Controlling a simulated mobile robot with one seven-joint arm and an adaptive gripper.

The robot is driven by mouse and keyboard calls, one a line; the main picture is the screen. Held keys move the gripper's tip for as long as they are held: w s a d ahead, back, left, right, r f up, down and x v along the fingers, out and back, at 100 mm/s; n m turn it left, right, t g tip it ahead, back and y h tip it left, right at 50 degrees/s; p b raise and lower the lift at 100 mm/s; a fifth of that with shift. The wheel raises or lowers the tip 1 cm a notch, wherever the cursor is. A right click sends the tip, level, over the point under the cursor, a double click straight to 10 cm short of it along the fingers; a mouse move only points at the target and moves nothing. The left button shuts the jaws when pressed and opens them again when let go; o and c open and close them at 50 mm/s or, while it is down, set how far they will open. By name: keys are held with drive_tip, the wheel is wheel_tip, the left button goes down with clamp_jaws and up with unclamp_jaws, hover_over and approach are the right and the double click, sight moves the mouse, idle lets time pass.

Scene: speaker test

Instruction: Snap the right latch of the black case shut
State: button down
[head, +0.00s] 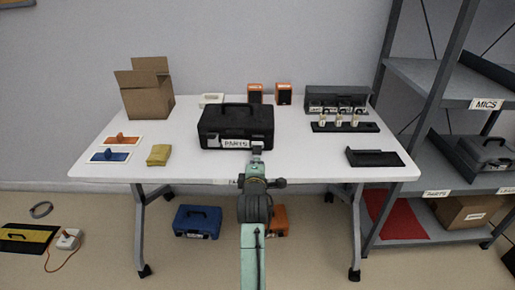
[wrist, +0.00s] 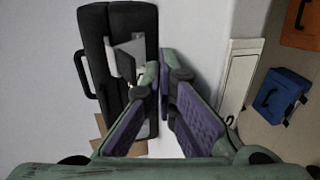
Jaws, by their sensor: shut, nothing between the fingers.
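The black case (head: 222,122) lies on the white table with its lid down and its handle on top. A white label is on its front. In the wrist view the case (wrist: 122,18) runs up and down at the left. A grey latch plate (wrist: 126,62), towards the case's right end, stands out from the case and looks raised. My gripper (head: 257,149) is at the right part of the case front. In the wrist view my gripper (wrist: 161,66) is shut and empty, its tips close beside the latch. I cannot tell whether they touch. The head view hides this latch behind my gripper.
A cardboard box (head: 147,100) stands at the left, and a yellow sponge-like block (head: 158,155) nearer. A black rack with pale items (head: 345,127) and a black tray (head: 375,158) are at the right.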

drive_tip(key=shift+w+r, duration=0.25)
drive_tip(key=shift+w, duration=0.45)
drive_tip(key=shift+s+p, duration=0.1)
drive_tip(key=shift+p, duration=0.2)
drive_tip(key=s+p, duration=0.1)
drive_tip(key=s, duration=0.5)
drive_tip(key=shift+s+p, duration=0.35)
drive_tip(key=shift+s, duration=0.05)
drive_tip(key=shift+a, duration=0.1)
idle(0.3)
